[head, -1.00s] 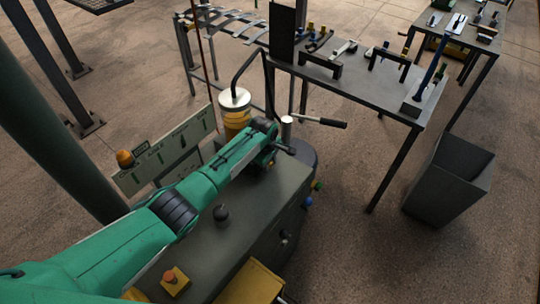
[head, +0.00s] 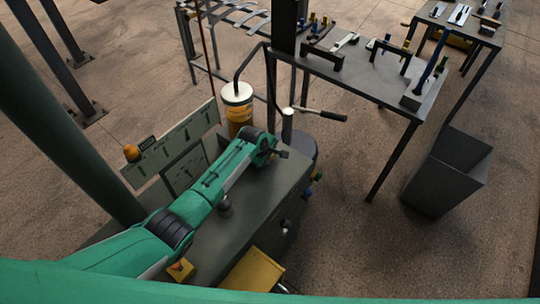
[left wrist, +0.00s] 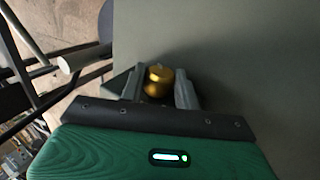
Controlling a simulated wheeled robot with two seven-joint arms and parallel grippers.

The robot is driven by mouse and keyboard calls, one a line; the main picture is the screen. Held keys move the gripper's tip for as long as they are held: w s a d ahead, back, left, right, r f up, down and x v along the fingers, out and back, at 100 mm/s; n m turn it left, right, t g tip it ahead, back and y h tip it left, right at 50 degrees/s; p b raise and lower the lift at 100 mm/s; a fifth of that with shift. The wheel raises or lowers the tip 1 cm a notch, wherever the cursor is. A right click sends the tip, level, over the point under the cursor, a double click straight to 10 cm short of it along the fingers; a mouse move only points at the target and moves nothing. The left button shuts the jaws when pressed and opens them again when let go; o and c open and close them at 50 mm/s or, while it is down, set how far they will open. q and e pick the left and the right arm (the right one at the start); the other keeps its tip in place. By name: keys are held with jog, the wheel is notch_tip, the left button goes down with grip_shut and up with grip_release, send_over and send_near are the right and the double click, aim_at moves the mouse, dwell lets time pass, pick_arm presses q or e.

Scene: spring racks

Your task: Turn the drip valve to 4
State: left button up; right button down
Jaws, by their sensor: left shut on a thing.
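A small round brass knob (left wrist: 157,76), which I take to be the drip valve, shows in the left wrist view. My left gripper (left wrist: 159,90) is shut on it, with one grey finger on each side. Any number or mark on the knob is too small to read. In the head view my left gripper (head: 279,153) is at the far end of the dark cabinet top (head: 247,190), and the arm hides the knob there. A glass reservoir (head: 238,112) with amber fluid and a pale lid stands just behind the gripper. My right gripper is not in view.
A lever with a black grip (head: 325,115) sticks out right of the post near the gripper. A sign board (head: 175,145) and a dial (head: 187,170) stand left of the arm.

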pick_arm(q)
jog(key=o, duration=1)
jog(key=shift+r, duration=0.15)
jog(key=b+v, duration=0.1)
jog(key=v, duration=1.2)
jog(key=shift+s+a+r+b, duration=0.15)
jog(key=shift+r+b, duration=0.1)
jog(key=shift+b, duration=0.1)
jog(key=shift+c, duration=0.5)
